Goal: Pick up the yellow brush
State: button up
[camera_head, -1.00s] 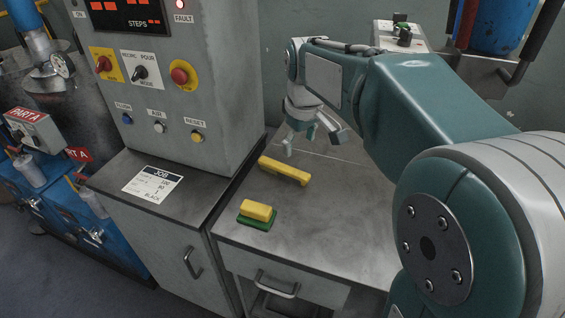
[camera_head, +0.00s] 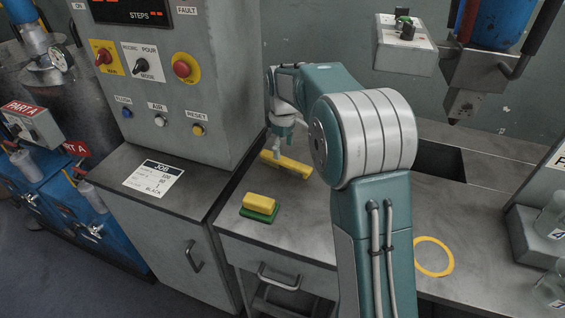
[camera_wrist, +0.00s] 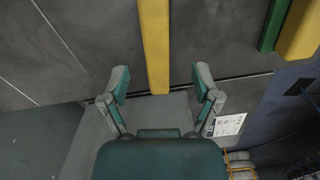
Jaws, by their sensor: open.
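The yellow brush (camera_head: 291,165), a long narrow yellow bar, lies on the grey metal table near its back left edge. My gripper (camera_head: 283,146) is just above and behind it in the head view and hides part of it. In the wrist view the brush (camera_wrist: 154,40) runs from the top edge down between my two fingers. My gripper (camera_wrist: 161,78) is open, with one finger on either side of the brush and visible space on both sides. Nothing is held.
A yellow block on a green pad (camera_head: 260,206) lies in front of the brush; it shows at the upper right in the wrist view (camera_wrist: 299,28). The control cabinet (camera_head: 190,70) stands close at the left. A dark opening (camera_head: 440,162) and a yellow ring (camera_head: 434,257) are at the right.

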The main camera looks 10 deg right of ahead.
aim_at(285, 159)
jog(key=shift+a+f, duration=0.1)
jog(key=shift+f, duration=0.25)
jog(key=f, duration=0.2)
jog(key=d+f, duration=0.1)
jog(key=f, duration=0.2)
jog(key=shift+a, duration=0.15)
jog(key=shift+c, duration=1.3)
jog(key=shift+a, duration=0.1)
grip_shut()
